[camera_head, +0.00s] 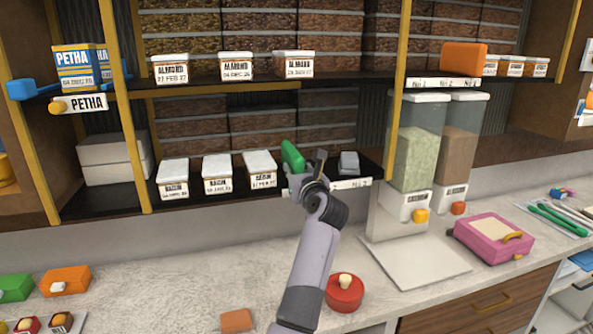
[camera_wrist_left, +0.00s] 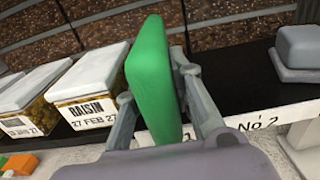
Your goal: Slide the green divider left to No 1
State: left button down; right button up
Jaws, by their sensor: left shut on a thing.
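The green divider (camera_head: 292,157) stands upright on the lower black shelf, right of the white-lidded raisin boxes. It fills the middle of the left wrist view (camera_wrist_left: 151,75). My left gripper (camera_head: 312,180) is shut on it, with one finger on each side (camera_wrist_left: 162,98). A "No 2" label (camera_head: 352,183) is on the shelf edge just right of the divider and also shows in the left wrist view (camera_wrist_left: 258,122). I see no "No 1" label on this lower shelf edge. My right gripper is not in view.
The nearest raisin box (camera_head: 261,169) is close on the divider's left, and more boxes stand further left. A grey lidded box (camera_head: 349,162) sits to the right. Clear dispensers (camera_head: 420,145) stand beyond the shelf's right end. A red lidded pot (camera_head: 344,293) is on the counter below.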

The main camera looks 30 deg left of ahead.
pick_arm(q)
jog(key=c, duration=1.8)
grip_release()
jog(key=shift+s+a, duration=0.1)
jog(key=shift+a, duration=0.05)
jog(key=shift+o, duration=0.5)
jog(key=shift+s, duration=0.1)
jog(key=shift+o, duration=1.5)
jog(key=shift+s, duration=0.1)
jog(key=shift+s+d, duration=0.15)
jog(key=shift+d, duration=0.25)
jog(key=v, duration=0.6)
jog(key=shift+s+d, duration=0.15)
jog(key=shift+s, duration=0.1)
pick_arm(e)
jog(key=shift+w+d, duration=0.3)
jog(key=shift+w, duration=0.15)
